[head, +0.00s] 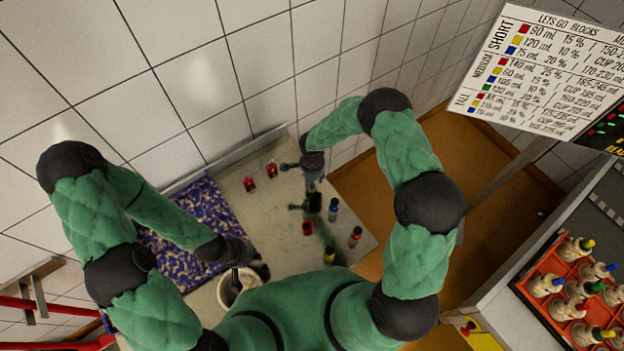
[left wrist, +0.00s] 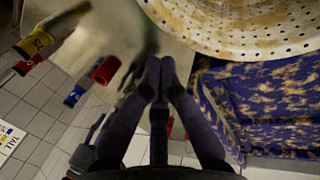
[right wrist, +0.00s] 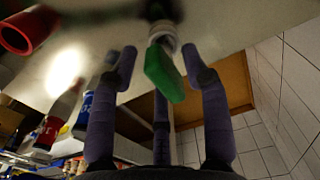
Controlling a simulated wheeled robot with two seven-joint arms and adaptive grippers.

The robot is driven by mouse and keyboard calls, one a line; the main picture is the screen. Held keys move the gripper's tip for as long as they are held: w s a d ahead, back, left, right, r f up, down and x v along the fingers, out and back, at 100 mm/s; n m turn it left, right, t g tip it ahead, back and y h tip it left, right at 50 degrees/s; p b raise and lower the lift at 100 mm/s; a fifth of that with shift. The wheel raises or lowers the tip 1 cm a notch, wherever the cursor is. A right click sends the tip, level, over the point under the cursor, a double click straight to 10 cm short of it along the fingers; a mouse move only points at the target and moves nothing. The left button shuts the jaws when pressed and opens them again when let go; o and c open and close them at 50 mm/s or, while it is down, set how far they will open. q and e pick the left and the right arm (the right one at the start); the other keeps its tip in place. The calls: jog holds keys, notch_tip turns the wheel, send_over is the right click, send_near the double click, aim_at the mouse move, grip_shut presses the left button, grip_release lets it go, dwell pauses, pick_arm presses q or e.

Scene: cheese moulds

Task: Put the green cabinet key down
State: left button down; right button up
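The green key (right wrist: 164,72) shows in the right wrist view as a flat green piece, beside a pale ring and a dark, blurred part. My right gripper (right wrist: 168,70) has its fingers spread on both sides of the green piece, with gaps showing. In the head view my right gripper (head: 312,180) is low over the pale table, and I cannot make out the key there. My left gripper (left wrist: 159,62) has its fingertips together with nothing visible between them. In the head view my left gripper (head: 245,262) is near the pale bucket (head: 228,290).
Bottles with blue (head: 333,206), red (head: 355,236) and yellow (head: 329,255) marks and a red cup (head: 307,228) stand near my right gripper. Two red items (head: 259,176) are further back. A blue and gold patterned cloth (head: 205,203) covers the left. A perforated pale vessel (left wrist: 245,30) is near my left gripper.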

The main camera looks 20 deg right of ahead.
jog(key=shift+w+r+p, duration=0.1)
jog(key=shift+r+p, duration=0.2)
jog(key=shift+r, duration=0.1)
notch_tip(320, 180, up, 12)
jog(key=b, duration=0.1)
jog(key=shift+f, duration=0.25)
dwell(0.8)
